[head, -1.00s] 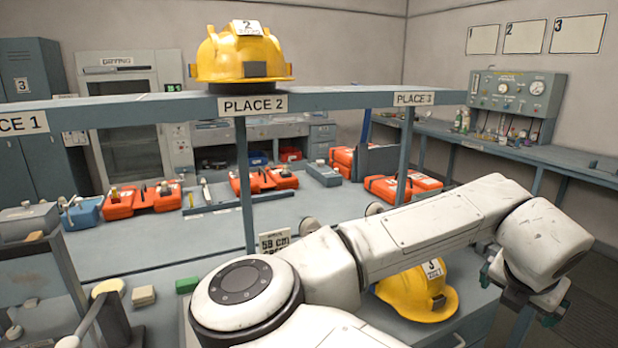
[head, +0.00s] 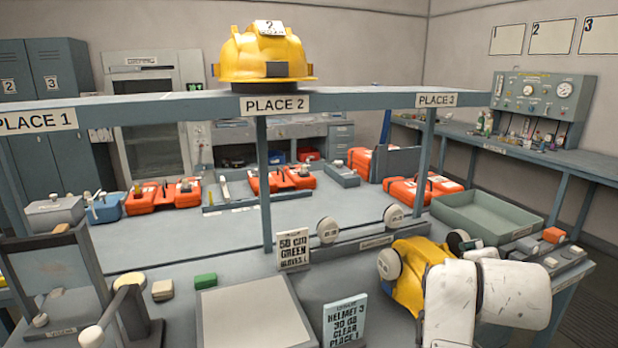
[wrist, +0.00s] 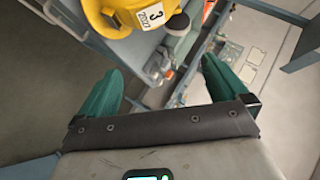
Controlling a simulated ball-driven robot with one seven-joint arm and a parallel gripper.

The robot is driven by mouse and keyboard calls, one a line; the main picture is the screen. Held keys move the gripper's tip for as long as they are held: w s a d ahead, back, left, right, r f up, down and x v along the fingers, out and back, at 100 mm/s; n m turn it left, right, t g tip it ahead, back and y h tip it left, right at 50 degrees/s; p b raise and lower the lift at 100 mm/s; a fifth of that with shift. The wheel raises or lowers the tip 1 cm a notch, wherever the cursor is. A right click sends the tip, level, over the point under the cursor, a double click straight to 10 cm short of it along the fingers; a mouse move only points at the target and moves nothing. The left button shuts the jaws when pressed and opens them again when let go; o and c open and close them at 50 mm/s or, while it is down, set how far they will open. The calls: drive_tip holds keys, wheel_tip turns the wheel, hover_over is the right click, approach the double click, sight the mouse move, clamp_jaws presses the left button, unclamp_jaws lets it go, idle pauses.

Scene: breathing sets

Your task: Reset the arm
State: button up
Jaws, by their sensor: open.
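My arm (head: 484,300) is at the lower right of the head view, its white links folded in front of a yellow helmet. My gripper (wrist: 163,66) shows in the wrist view with its two green fingers spread apart and nothing between them. The yellow helmet (head: 408,285) stands on the near bench, partly hidden by my arm in the head view. In the wrist view this helmet (wrist: 112,14), labelled 3, lies beyond the left fingertip, apart from it. The gripper's fingers cannot be made out in the head view.
Another yellow helmet (head: 262,55) sits on the raised rail (head: 360,104) above PLACE 2. PLACE 1 and PLACE 3 are bare. A sign card (head: 345,322) and a grey pad (head: 255,318) are on the near bench. An empty green-grey tray (head: 490,216) is at right.

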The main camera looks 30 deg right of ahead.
drive_tip(key=s+a+f+n+y, duration=0.1)
drive_tip(key=a+f+n+y, duration=0.1)
drive_tip(key=a+f+n, duration=0.45)
drive_tip(key=a+f+n+y, duration=0.3)
drive_tip(key=a+f+n, duration=0.1)
drive_tip(key=f+n, duration=0.4)
drive_tip(key=s+a+f+n+g+y, duration=0.4)
drive_tip(key=s+a+f+n, duration=0.6)
drive_tip(key=s+a+f, duration=0.4)
wheel_tip(320, 180, down, 2)
drive_tip(key=shift+a+f+g+y, duration=0.1)
drive_tip(key=shift+a+g+y, duration=0.4)
drive_tip(key=shift+a, duration=0.55)
